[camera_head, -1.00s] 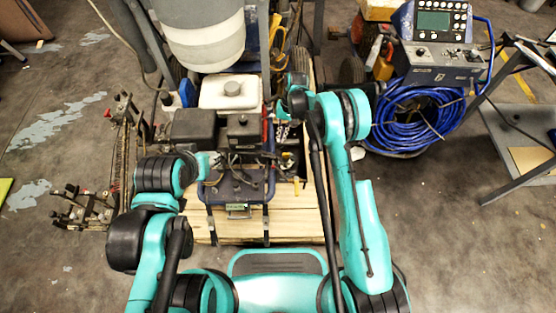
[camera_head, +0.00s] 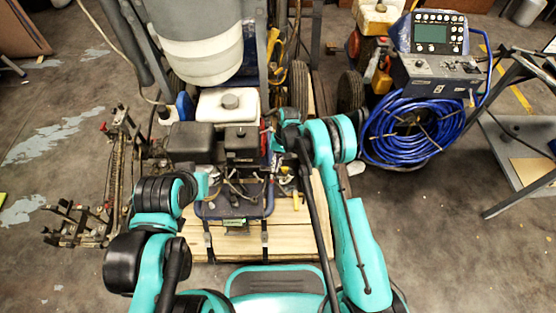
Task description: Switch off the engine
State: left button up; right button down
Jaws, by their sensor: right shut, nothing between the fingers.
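The engine (camera_head: 195,143) is black, with a white fuel tank (camera_head: 228,104) behind it. It sits on the line striper in the middle of the head view. My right arm reaches in from the right, and my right gripper (camera_head: 274,141) is shut and empty close to the engine's right side, partly hidden by its own wrist. I cannot tell whether it touches the engine. My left gripper (camera_head: 214,184) is low at the engine's front left; its fingers are too small and covered to read. The engine's switch cannot be made out.
A large grey-white hopper (camera_head: 200,45) stands behind the engine. The machine rests on a wooden pallet (camera_head: 290,235). A coil of blue hose (camera_head: 415,130) and a control box (camera_head: 438,68) stand at the right, beside a metal stand (camera_head: 520,170). Open floor shows at far left and lower right.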

aim_at(272, 180)
jog(key=b+x, duration=0.2)
jog(key=x, duration=0.3)
jog(key=shift+f, duration=0.3)
pick_arm(q)
notch_tip(272, 180, down, 3)
jog(key=shift+r, duration=0.2)
